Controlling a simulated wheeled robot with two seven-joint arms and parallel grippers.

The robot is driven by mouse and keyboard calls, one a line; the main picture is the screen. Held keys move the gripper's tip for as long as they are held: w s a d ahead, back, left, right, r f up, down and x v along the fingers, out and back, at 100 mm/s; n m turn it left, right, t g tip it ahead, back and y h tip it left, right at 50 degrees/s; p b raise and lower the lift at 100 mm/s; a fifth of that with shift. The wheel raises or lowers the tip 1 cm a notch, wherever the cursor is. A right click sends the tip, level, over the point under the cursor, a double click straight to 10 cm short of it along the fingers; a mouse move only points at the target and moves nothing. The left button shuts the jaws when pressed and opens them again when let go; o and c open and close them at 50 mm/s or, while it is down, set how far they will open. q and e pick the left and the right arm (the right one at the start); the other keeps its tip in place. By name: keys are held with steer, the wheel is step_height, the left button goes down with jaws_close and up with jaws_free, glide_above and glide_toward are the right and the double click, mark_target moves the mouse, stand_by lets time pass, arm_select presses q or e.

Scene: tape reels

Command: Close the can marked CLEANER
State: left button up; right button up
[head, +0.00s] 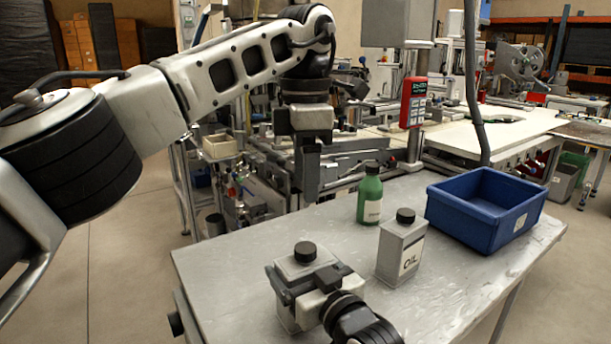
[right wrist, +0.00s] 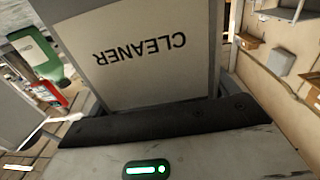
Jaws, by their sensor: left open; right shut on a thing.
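The grey CLEANER can (head: 288,316) stands near the front left of the table, with a black cap (head: 305,251) on its top. Whether the cap is tight cannot be told. My right gripper (head: 308,284) is shut around the can's body and hides part of it. In the right wrist view the can's pale label (right wrist: 140,50) reads CLEANER upside down, and the can's top is out of view. My left gripper (head: 318,178) is open and empty, pointing down, above and apart from the capped can.
A grey OIL can (head: 400,250) with a black cap stands right of the CLEANER can. Behind it is a green bottle (head: 369,199). A blue bin (head: 488,212) sits at the table's back right. The table (head: 450,290) is clear at the front right.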

steer(key=o, duration=1.7)
steer(key=shift+s+d, duration=0.1)
steer(key=v, duration=1.5)
steer(key=shift+s+d, duration=0.2)
steer(key=shift+s, duration=0.1)
